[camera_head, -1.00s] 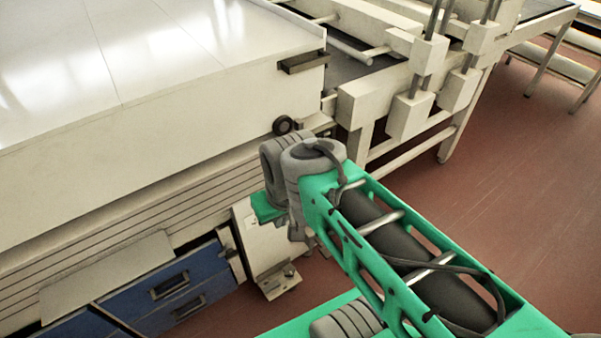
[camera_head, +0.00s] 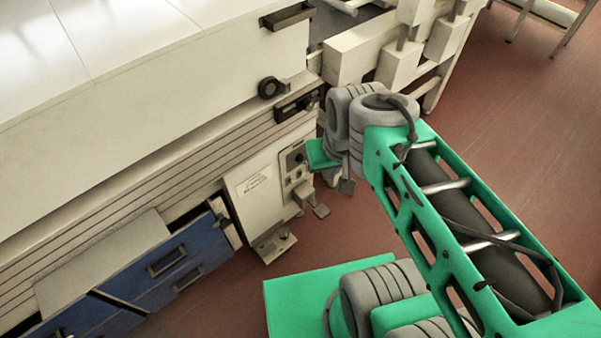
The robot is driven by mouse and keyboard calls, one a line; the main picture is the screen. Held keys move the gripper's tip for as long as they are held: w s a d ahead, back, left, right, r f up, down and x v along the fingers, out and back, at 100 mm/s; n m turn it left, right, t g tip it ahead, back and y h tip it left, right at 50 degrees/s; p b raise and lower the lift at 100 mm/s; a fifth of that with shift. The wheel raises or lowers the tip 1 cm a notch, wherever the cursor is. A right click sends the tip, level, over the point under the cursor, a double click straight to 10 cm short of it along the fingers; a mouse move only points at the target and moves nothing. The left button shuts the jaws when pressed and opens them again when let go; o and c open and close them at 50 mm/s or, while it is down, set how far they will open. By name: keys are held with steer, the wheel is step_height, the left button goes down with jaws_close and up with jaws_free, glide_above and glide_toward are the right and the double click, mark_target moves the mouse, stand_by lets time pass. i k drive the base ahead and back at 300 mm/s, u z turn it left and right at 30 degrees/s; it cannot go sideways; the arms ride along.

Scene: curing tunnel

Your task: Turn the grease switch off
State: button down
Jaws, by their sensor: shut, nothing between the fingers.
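A small control panel (camera_head: 297,158) with a dark round knob or switch sits on the side of a white cabinet (camera_head: 247,198) under the long machine. Its lettering is too small to read, so I cannot tell which control is the grease switch or how it is set. My green and grey arm reaches in from the lower right. Its bent far end is just right of the panel, and a green part of it comes close to the panel's right edge.
A black round knob (camera_head: 271,87) and a dark handle (camera_head: 288,17) are on the machine's side. Blue drawers (camera_head: 172,262) stand at lower left. Small foot-like brackets (camera_head: 275,243) stick out at the cabinet's base. Open red floor (camera_head: 480,130) lies to the right.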

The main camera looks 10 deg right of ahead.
mark_target(300, 159)
steer(key=u, duration=2.35)
steer(key=k, duration=0.8)
steer(key=z, duration=0.95)
steer(key=i, duration=0.5)
steer(key=u, duration=0.1)
